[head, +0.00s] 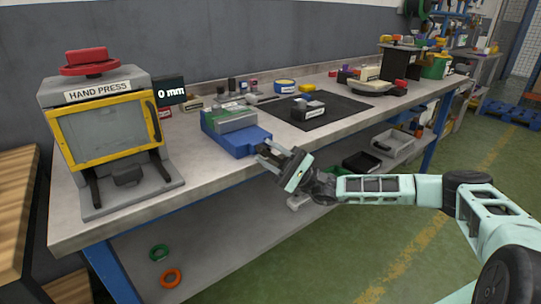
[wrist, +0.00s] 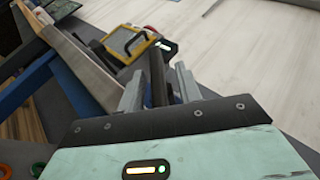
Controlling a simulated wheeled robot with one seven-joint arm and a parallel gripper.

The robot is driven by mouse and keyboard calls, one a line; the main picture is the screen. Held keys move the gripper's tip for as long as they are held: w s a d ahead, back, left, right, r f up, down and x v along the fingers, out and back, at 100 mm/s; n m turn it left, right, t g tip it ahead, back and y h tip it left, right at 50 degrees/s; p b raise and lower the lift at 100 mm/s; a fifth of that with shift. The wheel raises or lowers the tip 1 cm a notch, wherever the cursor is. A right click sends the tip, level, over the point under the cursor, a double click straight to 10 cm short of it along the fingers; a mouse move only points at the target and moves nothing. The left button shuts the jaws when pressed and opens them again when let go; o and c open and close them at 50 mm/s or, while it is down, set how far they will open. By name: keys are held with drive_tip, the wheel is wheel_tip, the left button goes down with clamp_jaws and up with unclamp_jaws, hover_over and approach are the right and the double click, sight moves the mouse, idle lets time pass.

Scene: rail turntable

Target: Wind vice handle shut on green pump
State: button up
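The blue vice (head: 245,142) stands at the bench's front edge in the head view. The green pump (head: 231,116), with a grey lower part, sits in its jaws; whether the jaws touch it I cannot tell. My gripper (head: 267,154) is just in front of the vice's right end, off the bench edge. It hides that end, and I cannot make out the handle there. In the wrist view my gripper's fingers (wrist: 159,90) stand apart. A dark upright bar (wrist: 157,76) shows between them, with narrow gaps on both sides; it may be the handle.
A grey hand press (head: 105,135) with a yellow-framed window stands at the left; its display (head: 169,91) reads 0 mm. A black mat (head: 345,107) with a small grey part (head: 308,108) lies right of the vice. Several small items line the back. The floor in front is clear.

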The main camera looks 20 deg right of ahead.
drive_tip(key=b+v, duration=0.2)
drive_tip(key=v, duration=1.5)
drive_tip(key=shift+d+f+b, duration=0.15)
drive_tip(key=shift+d+b, duration=0.05)
drive_tip(key=shift+b, duration=0.1)
drive_tip(key=shift+a, duration=0.1)
